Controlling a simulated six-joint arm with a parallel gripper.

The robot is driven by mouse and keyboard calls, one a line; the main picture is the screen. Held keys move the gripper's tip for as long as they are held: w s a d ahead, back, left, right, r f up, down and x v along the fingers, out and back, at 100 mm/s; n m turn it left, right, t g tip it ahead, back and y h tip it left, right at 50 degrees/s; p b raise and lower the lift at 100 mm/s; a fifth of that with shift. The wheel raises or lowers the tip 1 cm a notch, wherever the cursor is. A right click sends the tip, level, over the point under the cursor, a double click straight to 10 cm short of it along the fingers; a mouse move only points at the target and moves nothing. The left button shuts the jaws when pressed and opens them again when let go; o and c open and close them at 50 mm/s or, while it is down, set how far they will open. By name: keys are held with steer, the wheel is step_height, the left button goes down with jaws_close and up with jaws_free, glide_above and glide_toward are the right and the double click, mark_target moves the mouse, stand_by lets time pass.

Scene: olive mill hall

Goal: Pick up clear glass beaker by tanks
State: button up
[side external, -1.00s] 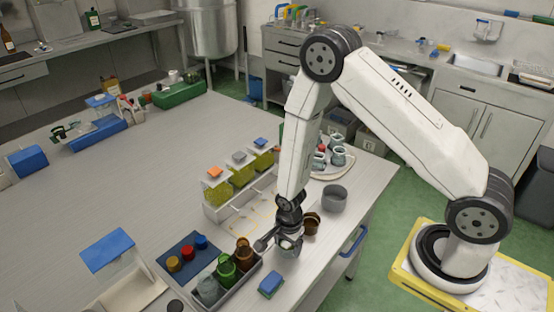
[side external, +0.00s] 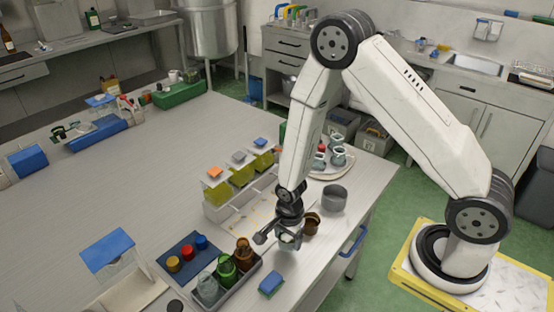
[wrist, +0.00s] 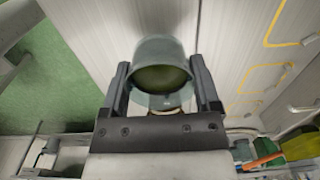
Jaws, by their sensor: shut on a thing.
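A clear glass beaker (side external: 291,242) with a grey-green tint is between the fingers of my gripper (side external: 283,235) in the side view. In the wrist view the beaker (wrist: 158,47) shows its round rim and an olive-toned inside, with one finger of my gripper (wrist: 161,75) against each side. The gripper is shut on it. The beaker appears a little above the table's near right part. The small tanks (side external: 240,176) with yellow-green contents stand in a white rack behind and left of it. The arm partly hides the area behind the gripper.
A brown cup (side external: 312,223) and a grey bowl (side external: 335,198) stand close on the right. A grey tray (side external: 257,271) with glass jars is at front left, a blue sponge-like block (side external: 271,285) in front. The table's right edge is near; its left middle is clear.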

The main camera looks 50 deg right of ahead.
steer(key=shift+r, duration=3.4)
steer(key=shift+r, duration=0.15)
steer(key=shift+w+d, duration=0.1)
steer(key=shift+w+d+f+m, duration=0.2)
steer(key=shift+w+d+m, duration=0.1)
steer(key=shift+w+d, duration=0.05)
steer(key=w+d+f+m, duration=0.1)
steer(key=d, duration=0.1)
steer(key=w+d+f+m, duration=0.1)
steer(key=w+d, duration=0.1)
steer(key=w+d+f+m, duration=0.1)
steer(key=w+d+m, duration=0.1)
steer(key=d, duration=0.1)
steer(key=shift+w, duration=0.15)
steer(key=w+d+f+m, duration=0.1)
steer(key=d, duration=0.2)
steer(key=w+d+f+m, duration=0.1)
steer(key=d+m, duration=0.1)
steer(key=d, duration=0.1)
steer(key=w+d+f+m, duration=0.1)
steer(key=d, duration=0.2)
steer(key=shift+w+f, duration=0.1)
steer(key=shift+f, duration=0.2)
